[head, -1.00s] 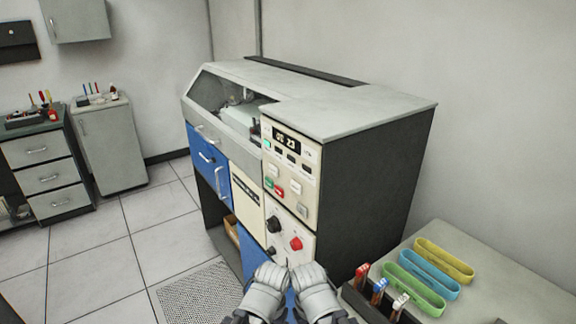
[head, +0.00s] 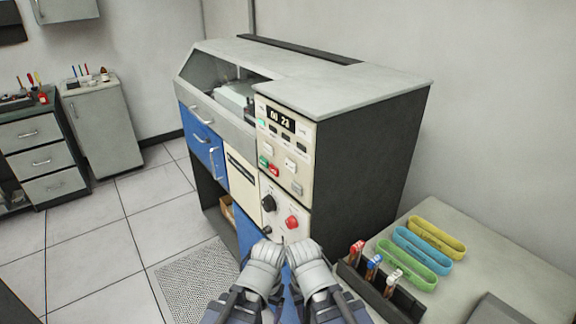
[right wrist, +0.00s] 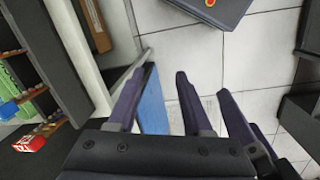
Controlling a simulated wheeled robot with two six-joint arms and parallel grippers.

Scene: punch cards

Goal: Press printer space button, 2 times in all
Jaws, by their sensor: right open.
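The printer machine (head: 372,150) is a large grey cabinet with a cream control panel (head: 300,152) on its front right. The panel has a digital display (head: 281,120), small dark keys, pale buttons (head: 288,164), a green button (head: 264,162) and a red button (head: 273,170). The labels are too small to read, so I cannot tell which is the space button. My right gripper (head: 305,252) is below the panel, apart from the buttons. It shows open and empty in the right wrist view (right wrist: 158,95). My left gripper (head: 264,254) is beside it, its fingers hidden.
A black knob (head: 269,203) and a red knob (head: 292,222) are on the lower panel. A table at the right holds green (head: 407,264), blue and yellow trays and a dark rack (head: 380,298). Drawers (head: 38,160) stand far left.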

